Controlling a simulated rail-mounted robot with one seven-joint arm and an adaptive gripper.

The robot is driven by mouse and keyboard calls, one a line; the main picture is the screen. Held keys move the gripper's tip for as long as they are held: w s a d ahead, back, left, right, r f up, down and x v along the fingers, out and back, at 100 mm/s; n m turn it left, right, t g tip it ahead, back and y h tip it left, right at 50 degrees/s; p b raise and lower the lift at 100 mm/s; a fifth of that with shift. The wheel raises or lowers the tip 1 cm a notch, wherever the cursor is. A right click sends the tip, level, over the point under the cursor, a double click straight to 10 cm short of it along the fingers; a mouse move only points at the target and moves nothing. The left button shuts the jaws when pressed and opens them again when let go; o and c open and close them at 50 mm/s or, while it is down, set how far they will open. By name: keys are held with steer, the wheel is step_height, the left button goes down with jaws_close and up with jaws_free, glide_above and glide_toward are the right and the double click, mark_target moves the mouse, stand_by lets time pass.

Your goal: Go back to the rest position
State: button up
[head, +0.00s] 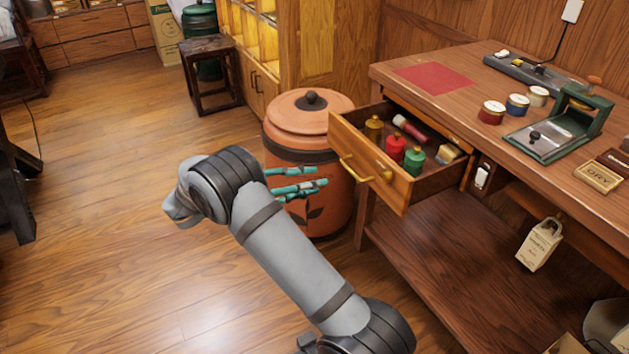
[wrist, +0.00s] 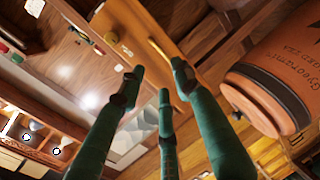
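My gripper (head: 300,185) has several teal fingers and is in front of the terracotta jar, left of and a little below the open drawer (head: 372,165). In the wrist view my gripper (wrist: 158,78) has its fingers spread apart with nothing between them. The fingers are apart from the drawer's brass handle (head: 362,172).
The lidded terracotta jar (head: 311,105) stands beside the workbench (head: 455,95); it also shows in the wrist view (wrist: 285,75). A dark stool (head: 207,47) stands by the shelf cabinet (head: 262,35). The floor (head: 105,165) to the left is open.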

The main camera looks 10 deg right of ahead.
mark_target(354, 173)
steer(key=x, duration=1.1)
steer(key=shift+w+d, duration=0.15)
steer(key=shift+d, duration=0.15)
steer(key=shift+w+d+f, duration=0.1)
steer(key=shift+w+d, duration=0.3)
steer(key=shift+d, duration=0.5)
